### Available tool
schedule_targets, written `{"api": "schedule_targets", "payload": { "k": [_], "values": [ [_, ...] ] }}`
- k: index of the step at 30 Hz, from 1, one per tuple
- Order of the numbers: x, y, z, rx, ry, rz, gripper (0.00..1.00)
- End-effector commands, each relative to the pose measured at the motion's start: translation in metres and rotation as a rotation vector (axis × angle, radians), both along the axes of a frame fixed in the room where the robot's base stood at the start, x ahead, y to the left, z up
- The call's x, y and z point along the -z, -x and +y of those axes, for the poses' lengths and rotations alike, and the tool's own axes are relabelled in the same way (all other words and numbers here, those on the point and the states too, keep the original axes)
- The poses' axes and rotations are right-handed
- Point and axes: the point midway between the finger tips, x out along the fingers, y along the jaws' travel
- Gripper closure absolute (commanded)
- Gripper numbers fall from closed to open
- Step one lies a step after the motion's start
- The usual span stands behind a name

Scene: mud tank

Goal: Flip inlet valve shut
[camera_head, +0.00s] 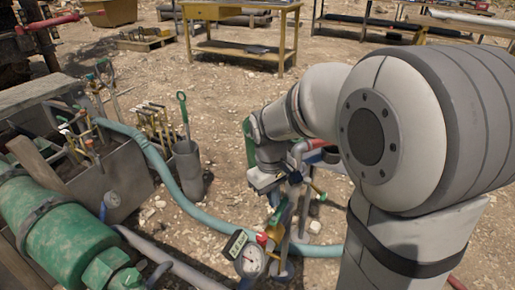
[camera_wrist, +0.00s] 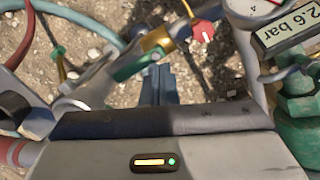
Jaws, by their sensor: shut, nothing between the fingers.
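Pipework with small valves stands in front of my gripper. In the wrist view a green lever (camera_wrist: 136,65) sits by a brass fitting (camera_wrist: 156,40), and a red knob (camera_wrist: 203,31) is to its upper right. I cannot tell for sure which of these is the inlet valve. My gripper (camera_wrist: 157,84) is shut and empty, its narrow dark fingers just below the green lever in the picture; whether they touch it is unclear. In the head view my wrist is above the pipes and the fingertips are hard to make out. A red knob (camera_head: 262,239) shows there near the gauge.
A round gauge (camera_head: 250,261) and a digital display (camera_wrist: 287,30) reading 2.6 bar are close to my gripper. A pale blue hose (camera_head: 165,170) crosses the stony ground. A grey bucket (camera_head: 188,170) with tools, a green tank (camera_head: 65,228) and a yellow table (camera_head: 243,50) stand around.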

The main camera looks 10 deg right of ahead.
Motion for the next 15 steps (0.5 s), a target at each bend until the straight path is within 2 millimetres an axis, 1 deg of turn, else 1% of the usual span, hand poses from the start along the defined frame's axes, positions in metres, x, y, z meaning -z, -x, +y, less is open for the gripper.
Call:
{"api": "schedule_targets", "payload": {
  "k": [1, 3, 6, 9, 12, 15],
  "values": [
    [-0.016, -0.021, 0.005, -0.066, 0.013, 0.029, 1.00],
    [-0.020, -0.046, 0.009, -0.159, 0.028, 0.059, 1.00],
    [-0.020, -0.077, 0.017, -0.277, 0.045, 0.100, 1.00],
    [-0.017, -0.100, 0.023, -0.370, 0.058, 0.134, 1.00],
    [-0.012, -0.114, 0.028, -0.434, 0.067, 0.157, 1.00],
    [-0.008, -0.122, 0.030, -0.470, 0.071, 0.170, 1.00]
  ]
}}
